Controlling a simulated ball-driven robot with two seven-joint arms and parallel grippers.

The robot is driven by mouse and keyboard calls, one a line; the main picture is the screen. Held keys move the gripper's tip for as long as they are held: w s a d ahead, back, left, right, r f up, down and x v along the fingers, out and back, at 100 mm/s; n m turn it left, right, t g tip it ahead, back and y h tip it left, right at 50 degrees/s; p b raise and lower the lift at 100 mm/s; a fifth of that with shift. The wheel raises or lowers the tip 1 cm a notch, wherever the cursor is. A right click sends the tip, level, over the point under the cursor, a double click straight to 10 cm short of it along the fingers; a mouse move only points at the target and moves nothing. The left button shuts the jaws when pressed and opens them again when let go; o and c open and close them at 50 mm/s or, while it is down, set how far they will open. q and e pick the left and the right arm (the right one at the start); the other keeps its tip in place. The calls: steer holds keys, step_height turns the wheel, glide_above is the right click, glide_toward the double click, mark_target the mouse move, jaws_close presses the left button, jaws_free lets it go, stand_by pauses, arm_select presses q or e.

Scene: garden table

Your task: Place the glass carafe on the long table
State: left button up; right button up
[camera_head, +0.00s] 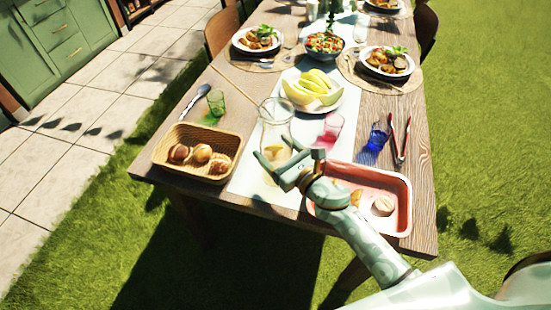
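The clear glass carafe (275,117) is upright at the near end of the long wooden table (428,192), over the pale runner. Its lower part is partly hidden by my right gripper (289,156), and its base is not clearly visible. My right arm comes in from the lower right. The two fingers are spread apart, at the near side of the carafe's lower body. I cannot tell whether they touch the glass. My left gripper is not in view.
A wicker basket of rolls (193,138) is left of the carafe. A pink tray (404,205) lies right, partly under my arm. A pink glass (332,127), blue glass (377,137), tongs (400,142), green glass (216,102) and melon plate (313,91) surround it.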

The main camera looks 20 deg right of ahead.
steer(key=shift+f+b, duration=0.55)
steer(key=shift+f, duration=0.9)
steer(key=shift+f, duration=0.1)
steer(key=o, duration=1.8)
steer(key=shift+f, duration=0.1)
steer(key=shift+s+r, duration=0.1)
steer(key=shift+r, duration=0.1)
steer(key=v, duration=1.2)
steer(key=shift+f+b, duration=0.1)
steer(key=shift+b, duration=0.2)
